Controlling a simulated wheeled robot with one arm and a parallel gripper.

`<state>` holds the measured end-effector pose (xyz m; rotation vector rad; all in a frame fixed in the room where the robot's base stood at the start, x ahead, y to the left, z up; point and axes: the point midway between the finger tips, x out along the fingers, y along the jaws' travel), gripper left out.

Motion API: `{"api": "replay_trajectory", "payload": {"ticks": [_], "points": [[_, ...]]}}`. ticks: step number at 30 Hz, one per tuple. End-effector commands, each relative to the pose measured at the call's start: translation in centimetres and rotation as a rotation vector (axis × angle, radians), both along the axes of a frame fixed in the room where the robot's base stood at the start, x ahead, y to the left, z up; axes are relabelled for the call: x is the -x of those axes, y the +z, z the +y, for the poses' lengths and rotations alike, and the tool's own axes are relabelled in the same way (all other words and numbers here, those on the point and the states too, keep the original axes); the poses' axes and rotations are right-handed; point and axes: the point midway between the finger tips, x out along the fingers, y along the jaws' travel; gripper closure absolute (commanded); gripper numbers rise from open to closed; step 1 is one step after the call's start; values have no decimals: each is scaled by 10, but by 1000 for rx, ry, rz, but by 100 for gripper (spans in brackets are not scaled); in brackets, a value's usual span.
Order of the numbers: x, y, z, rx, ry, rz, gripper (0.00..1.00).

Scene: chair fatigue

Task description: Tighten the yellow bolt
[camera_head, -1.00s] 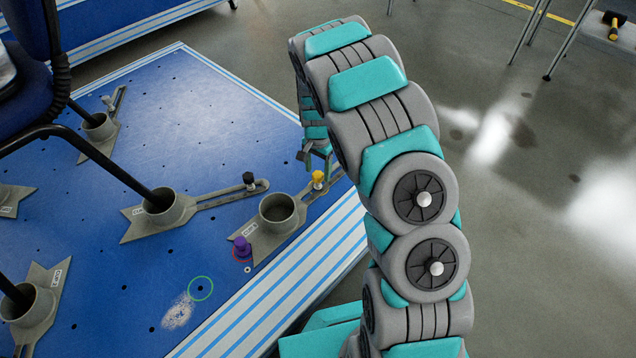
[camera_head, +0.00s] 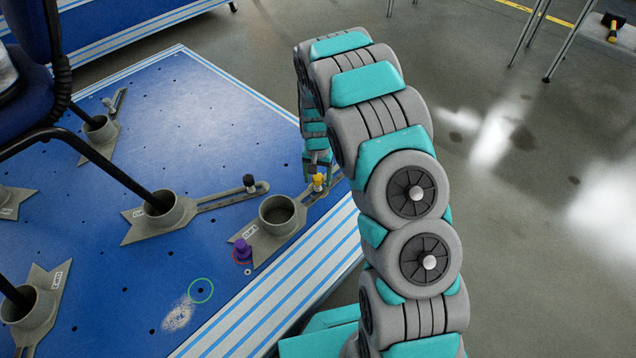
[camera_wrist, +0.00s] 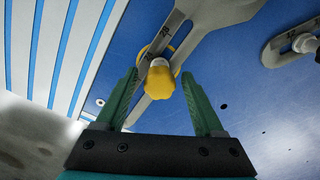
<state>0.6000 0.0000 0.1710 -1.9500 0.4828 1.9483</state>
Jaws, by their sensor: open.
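The yellow bolt (camera_head: 318,180) stands in the slotted arm of a grey clamp (camera_head: 262,232) near the right edge of the blue platform. In the wrist view the yellow bolt head (camera_wrist: 161,82) lies between and a little beyond the fingers of my gripper (camera_wrist: 166,95), which is open. The green fingers stand apart on both sides of the head, with no visible contact. In the head view my gripper (camera_head: 320,170) is small, next to the yellow bolt, and partly hidden by my arm.
A purple bolt (camera_head: 242,248) stands in a red ring by the clamp's near end, with a green ring (camera_head: 201,290) on the platform nearby. Chair legs (camera_head: 118,172) stand in cups to the left.

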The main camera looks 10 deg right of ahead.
Motion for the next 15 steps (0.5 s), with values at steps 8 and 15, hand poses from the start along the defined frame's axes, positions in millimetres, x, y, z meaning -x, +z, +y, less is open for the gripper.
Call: {"api": "replay_trajectory", "payload": {"ticks": [8,15], "points": [[0,0,0,0,18,0,30],[0,1,1,-1,264,0,30]]}}
